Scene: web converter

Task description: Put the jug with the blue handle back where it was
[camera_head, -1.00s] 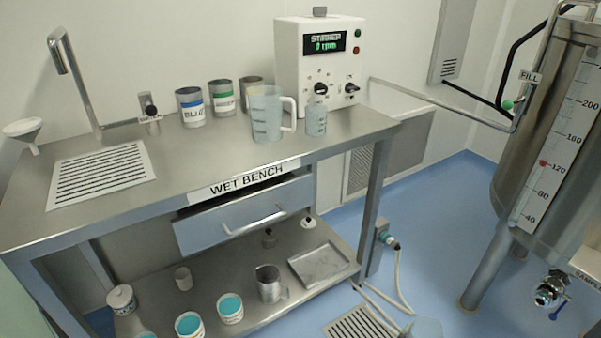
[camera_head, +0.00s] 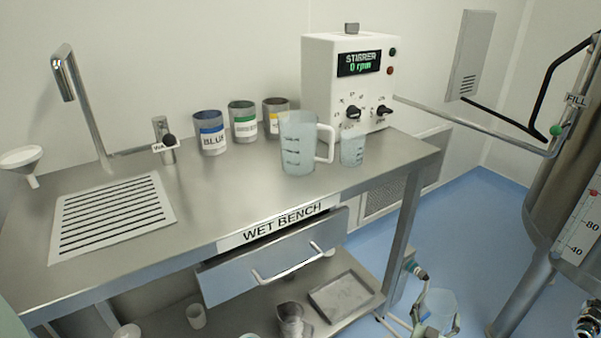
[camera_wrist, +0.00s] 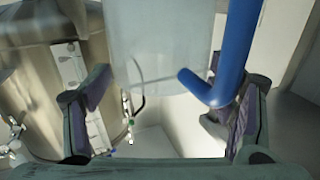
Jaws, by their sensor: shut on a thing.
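The jug with the blue handle (camera_wrist: 160,40) is a translucent vessel in the wrist view, upright in the picture between my fingers; its top is cut off. Its blue handle (camera_wrist: 236,55) is on the right, close to the right finger. My gripper (camera_wrist: 160,100) is shut on the jug. In the head view the jug (camera_head: 441,302) is pale at the bottom right, with my gripper (camera_head: 432,318) at it, in front of the bench's right end and off the worktop. No blue handle can be made out there.
On the wet bench (camera_head: 215,190) stand a clear jug with a pale handle (camera_head: 298,145), a small beaker (camera_head: 352,149), several labelled cans (camera_head: 210,135) and the stirrer (camera_head: 345,85). The front middle worktop is clear. A steel tank (camera_head: 560,200) stands right.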

